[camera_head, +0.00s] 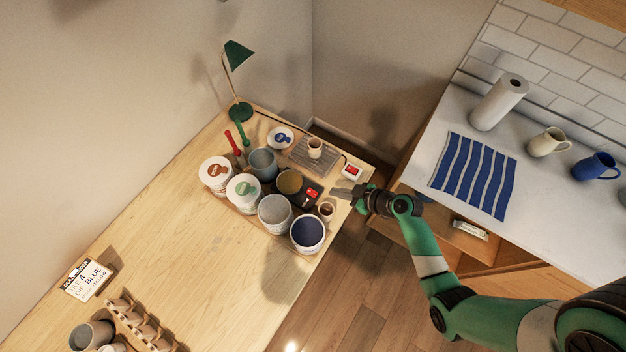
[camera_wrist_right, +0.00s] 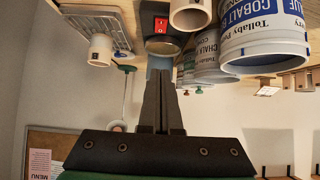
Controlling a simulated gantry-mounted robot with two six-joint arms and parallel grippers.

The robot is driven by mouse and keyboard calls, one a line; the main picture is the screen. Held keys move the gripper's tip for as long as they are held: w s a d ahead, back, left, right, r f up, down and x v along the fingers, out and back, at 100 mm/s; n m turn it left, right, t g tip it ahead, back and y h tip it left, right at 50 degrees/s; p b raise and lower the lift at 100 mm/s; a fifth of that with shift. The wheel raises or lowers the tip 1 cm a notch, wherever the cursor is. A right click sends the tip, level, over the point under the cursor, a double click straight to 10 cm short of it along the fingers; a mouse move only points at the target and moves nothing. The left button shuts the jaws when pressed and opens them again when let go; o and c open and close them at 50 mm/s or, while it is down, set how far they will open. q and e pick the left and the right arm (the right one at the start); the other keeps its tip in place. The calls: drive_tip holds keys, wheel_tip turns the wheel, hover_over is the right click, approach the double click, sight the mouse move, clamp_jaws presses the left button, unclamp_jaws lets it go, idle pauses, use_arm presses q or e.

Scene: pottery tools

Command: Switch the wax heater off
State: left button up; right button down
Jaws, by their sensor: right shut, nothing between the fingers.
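The wax heater is a dark box (camera_head: 311,204) with a round pan of brownish wax (camera_head: 289,181) and a lit-looking red rocker switch (camera_head: 312,192). The red switch (camera_wrist_right: 161,25) also shows near the top of the right wrist view, which sees the table upside down. I cannot tell which way the rocker is tipped. My right gripper (camera_head: 338,191) is shut and empty, to the right of the heater near the table's edge. Its closed fingertips (camera_wrist_right: 160,76) point toward the heater, apart from the switch. My left gripper is not in view.
A small cup (camera_head: 326,209) stands close beside the heater. Glaze buckets (camera_head: 308,232) crowd its left and front. A white box with a red switch (camera_head: 352,172) and a cup on a rack (camera_head: 315,147) are behind.

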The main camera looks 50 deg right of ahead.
sight(315, 195)
drive_tip(key=b+x, duration=0.7)
drive_tip(key=b, duration=0.1)
drive_tip(key=s+f+b+x, duration=0.1)
drive_tip(key=b+x, duration=0.3)
drive_tip(key=shift+w+f, duration=0.3)
drive_tip(key=shift+w, duration=0.05)
drive_tip(key=shift+f, duration=0.85)
